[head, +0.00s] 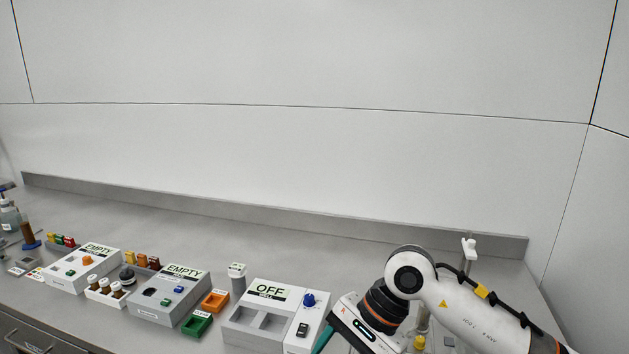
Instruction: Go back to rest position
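My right arm comes in from the lower right, and its gripper (352,328) hangs at the bottom edge beside the grey unit marked OFF (262,304). A teal part shows at the gripper's left side. The fingertips are cut off by the frame, so its opening and anything in it cannot be seen. My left arm and gripper are not in view.
Two units marked EMPTY (82,270) and (172,297) stand on the grey counter (350,260). Between and beside them are small vials (104,289), an orange tray (215,301) and a green tray (196,323). A post (469,252) stands behind my arm.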

